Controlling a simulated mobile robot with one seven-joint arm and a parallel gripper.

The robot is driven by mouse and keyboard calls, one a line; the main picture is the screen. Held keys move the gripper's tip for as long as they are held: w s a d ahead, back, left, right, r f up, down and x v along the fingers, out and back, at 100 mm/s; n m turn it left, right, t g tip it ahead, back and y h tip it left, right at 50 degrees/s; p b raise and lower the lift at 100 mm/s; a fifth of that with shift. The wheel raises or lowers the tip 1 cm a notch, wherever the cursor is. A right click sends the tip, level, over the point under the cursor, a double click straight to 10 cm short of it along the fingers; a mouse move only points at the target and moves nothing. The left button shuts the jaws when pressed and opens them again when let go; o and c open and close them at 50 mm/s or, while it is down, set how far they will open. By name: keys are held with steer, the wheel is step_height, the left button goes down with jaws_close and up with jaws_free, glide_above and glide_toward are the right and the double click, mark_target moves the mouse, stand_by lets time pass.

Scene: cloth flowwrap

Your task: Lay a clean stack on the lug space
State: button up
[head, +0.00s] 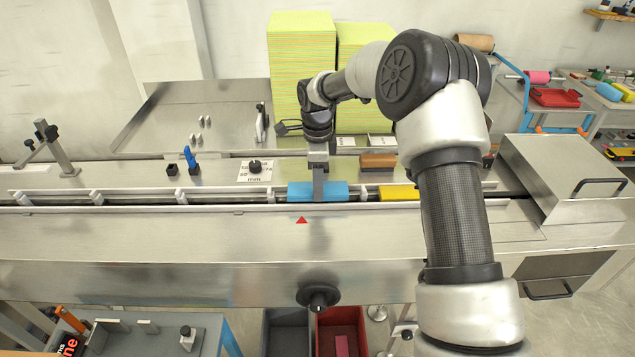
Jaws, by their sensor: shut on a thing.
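My gripper (318,190) reaches down over the conveyor and is shut on a blue stack (335,191). The blue stack is in the lug channel, between two pale lugs (363,193). I cannot tell whether it rests on the channel floor or hangs just above it. A red triangle mark (302,219) is on the front plate, just below the stack's left half. A yellow stack (398,193) lies in the channel to the right, partly hidden by my arm. Lug spaces further left are empty.
Tall yellow-green cloth piles (302,65) stand behind the conveyor. A brown block (378,160) sits on the back deck, near a black knob (255,167) and a blue clamp (190,157). A steel cover (570,180) is at right. Grey and red bins (340,318) are below.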

steer(key=shift+f, duration=0.3)
steer(key=o, duration=1.1)
steer(key=shift+r, duration=0.1)
